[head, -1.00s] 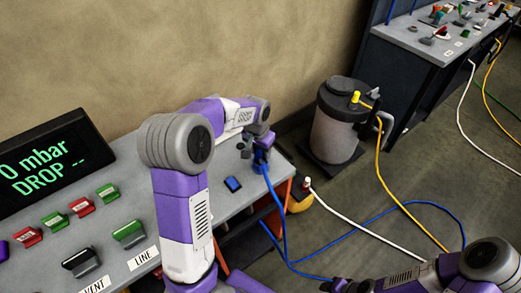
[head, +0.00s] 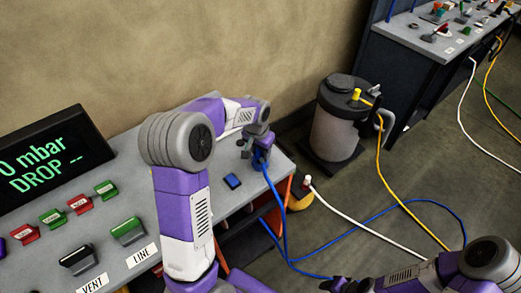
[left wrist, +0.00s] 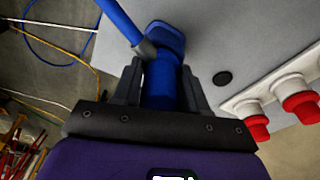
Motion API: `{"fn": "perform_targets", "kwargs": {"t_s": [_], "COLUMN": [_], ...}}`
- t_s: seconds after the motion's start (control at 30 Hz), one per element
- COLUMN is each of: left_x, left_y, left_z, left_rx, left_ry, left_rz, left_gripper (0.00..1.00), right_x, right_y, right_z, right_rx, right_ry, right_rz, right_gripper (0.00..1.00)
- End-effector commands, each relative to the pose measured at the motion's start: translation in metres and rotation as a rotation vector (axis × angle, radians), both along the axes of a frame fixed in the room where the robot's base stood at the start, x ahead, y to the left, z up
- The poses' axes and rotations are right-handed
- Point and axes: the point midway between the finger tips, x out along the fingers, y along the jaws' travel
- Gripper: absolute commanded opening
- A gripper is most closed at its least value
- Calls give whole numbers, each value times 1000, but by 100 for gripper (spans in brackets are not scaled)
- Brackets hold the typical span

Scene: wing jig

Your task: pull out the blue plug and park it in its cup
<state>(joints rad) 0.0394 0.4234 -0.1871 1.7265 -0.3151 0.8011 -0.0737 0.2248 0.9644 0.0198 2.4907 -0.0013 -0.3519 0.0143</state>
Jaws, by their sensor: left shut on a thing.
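The blue plug (left wrist: 160,82) stands between the two dark fingers of my left gripper (left wrist: 160,92) in the left wrist view. The fingers are shut on it. Its blue hose (left wrist: 120,20) leaves through a grey collar. A blue square piece (left wrist: 167,36) shows just beyond the plug; I cannot tell if they touch. In the head view my left gripper (head: 262,152) is low over the bench's far right corner, mostly hiding the plug. I cannot make out the plug's cup for certain. My right gripper (head: 338,286) is at the bottom edge, partly cut off.
The grey bench (head: 215,206) carries a flat blue piece (head: 232,181) and several red, green and black handles. The left wrist view shows a dark round spot (left wrist: 222,78) and white fittings with red ends (left wrist: 296,92). Hoses cross the floor near a canister (head: 338,130).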

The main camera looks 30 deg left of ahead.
Motion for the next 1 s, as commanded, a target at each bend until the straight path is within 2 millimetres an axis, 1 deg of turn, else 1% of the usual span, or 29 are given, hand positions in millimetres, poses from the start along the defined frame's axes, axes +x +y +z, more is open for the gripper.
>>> {"fn": "perform_targets", "kwargs": {"t_s": [0.03,0.07,0.2,0.23,0.47,0.57,0.67,0.8,0.9,1.0], "left_x": [0,0,0,0,0,0,-1,-5,-7,-9], "left_y": [0,0,0,0,0,0,0,0,0,1], "left_z": [1,1,1,1,0,4,17,42,57,69], "left_rx": [0,0,0,0,0,0,0,0,0,0], "left_ry": [-2,-2,-1,-1,0,-1,-3,-6,-5,-3], "left_rz": [0,0,0,0,0,0,0,0,0,0], "left_gripper": [14,47,69,73,73,73,73,73,73,73], "right_x": [0,0,0,0,0,0,0,0,0,0], "right_y": [0,0,0,0,0,0,0,0,0,0], "right_z": [0,0,0,0,0,1,4,9,11,13], "right_rx": [0,0,0,0,0,0,0,0,0,0], "right_ry": [0,0,0,0,0,0,0,0,0,0], "right_rz": [0,0,0,0,0,0,0,0,0,0], "right_gripper": [42,42,42,42,42,42,42,42,42,42]}}
